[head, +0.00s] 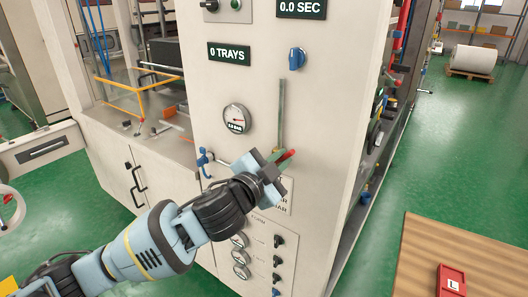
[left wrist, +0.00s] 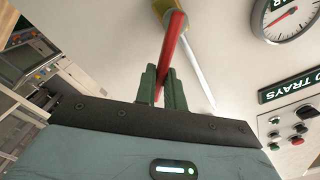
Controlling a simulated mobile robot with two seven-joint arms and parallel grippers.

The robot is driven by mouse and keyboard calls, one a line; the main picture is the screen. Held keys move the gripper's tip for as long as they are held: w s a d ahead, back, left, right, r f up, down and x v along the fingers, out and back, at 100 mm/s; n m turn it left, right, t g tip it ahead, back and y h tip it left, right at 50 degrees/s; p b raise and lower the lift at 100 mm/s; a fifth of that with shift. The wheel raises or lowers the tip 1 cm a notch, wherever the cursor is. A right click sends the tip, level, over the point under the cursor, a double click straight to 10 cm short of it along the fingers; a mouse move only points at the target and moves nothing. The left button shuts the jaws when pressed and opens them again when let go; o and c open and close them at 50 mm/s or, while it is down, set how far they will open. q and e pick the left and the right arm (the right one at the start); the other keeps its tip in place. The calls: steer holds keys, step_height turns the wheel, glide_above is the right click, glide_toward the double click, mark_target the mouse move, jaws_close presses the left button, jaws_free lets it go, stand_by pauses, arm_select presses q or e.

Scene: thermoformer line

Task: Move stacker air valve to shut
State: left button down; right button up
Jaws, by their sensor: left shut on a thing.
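The air valve's red handle (head: 287,157) is on the cream machine panel, at the lower end of a vertical grey pipe (head: 281,110). In the left wrist view the red handle (left wrist: 172,45) comes from a brass-coloured valve body (left wrist: 165,12) and lies at a slant to the pipe (left wrist: 198,75). My left gripper (head: 272,168) is at the valve in the head view. In the wrist view its green fingers (left wrist: 162,88) are shut around the handle. In the head view the gripper hides most of the valve body. My right gripper is not in view.
A round gauge (head: 237,118) and a blue knob (head: 297,58) are on the panel nearby. A blue-handled fitting (head: 205,160) is left of the gripper. Small gauges and black knobs (head: 278,241) are below. A wooden table (head: 425,260) stands at right; green floor lies between.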

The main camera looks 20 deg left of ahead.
arm_select(q)
steer(key=shift+s+d+f+m+p, duration=0.1)
steer(key=shift+d+f+m+p, duration=0.2)
steer(key=shift+m, duration=0.6)
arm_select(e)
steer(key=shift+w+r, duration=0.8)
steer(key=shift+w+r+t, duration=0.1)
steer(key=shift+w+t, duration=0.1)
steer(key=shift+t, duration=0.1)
